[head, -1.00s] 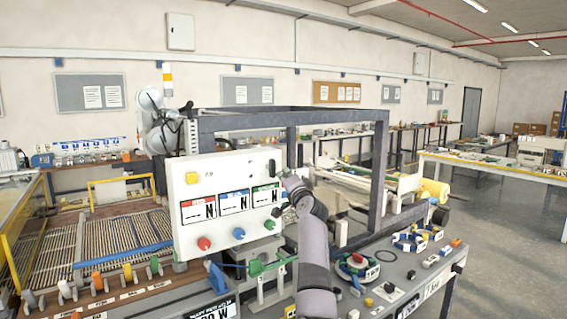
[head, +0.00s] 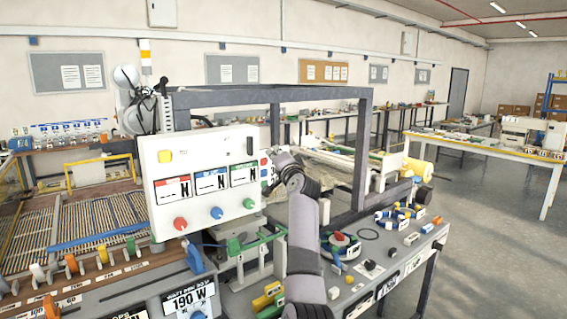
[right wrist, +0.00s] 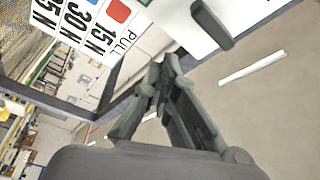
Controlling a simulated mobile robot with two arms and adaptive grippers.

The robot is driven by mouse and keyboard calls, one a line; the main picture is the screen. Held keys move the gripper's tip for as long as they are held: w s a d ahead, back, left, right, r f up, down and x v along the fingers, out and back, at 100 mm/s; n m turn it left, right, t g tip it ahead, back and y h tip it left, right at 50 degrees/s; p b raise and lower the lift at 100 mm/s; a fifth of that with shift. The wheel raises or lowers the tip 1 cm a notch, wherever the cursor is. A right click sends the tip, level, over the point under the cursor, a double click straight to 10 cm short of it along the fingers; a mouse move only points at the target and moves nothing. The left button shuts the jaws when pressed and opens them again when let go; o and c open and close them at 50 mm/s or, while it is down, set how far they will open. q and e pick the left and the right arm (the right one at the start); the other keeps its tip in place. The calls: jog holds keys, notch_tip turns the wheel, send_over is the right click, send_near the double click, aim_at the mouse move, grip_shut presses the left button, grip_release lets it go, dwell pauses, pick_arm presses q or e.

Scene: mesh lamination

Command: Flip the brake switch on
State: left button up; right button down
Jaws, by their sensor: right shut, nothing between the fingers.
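A white control panel (head: 190,150) stands left of centre in the head view. It carries a yellow button, three N labels, and red, blue and green knobs. A dark upright lever (head: 250,146) sits at its upper right; I cannot tell for certain that it is the brake switch. My right gripper (head: 271,176) is by the panel's right edge, largely hidden by its own wrist. In the right wrist view my right gripper (right wrist: 163,80) is shut and empty. A dark grey lever (right wrist: 212,24) on a white face lies up and right of its fingertips, apart from them.
A grey frame (head: 270,97) rises behind the panel. A row of coloured levers (head: 103,255) lines the lower left. The floor at right is clear.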

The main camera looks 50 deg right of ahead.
pick_arm(q)
jog(key=shift+a+f+b, duration=0.2)
jog(key=shift+f+b, duration=0.35)
jog(key=shift+f, duration=0.1)
jog(key=shift+a+f+b, duration=0.15)
jog(key=shift+f+b, duration=0.4)
jog(key=shift+f, duration=0.05)
pick_arm(e)
jog(key=r+v, duration=0.1)
jog(key=v, duration=0.5)
jog(key=shift+s+a+f, duration=0.2)
jog(key=shift+s, duration=0.3)
pick_arm(q)
jog(key=shift+a, duration=0.3)
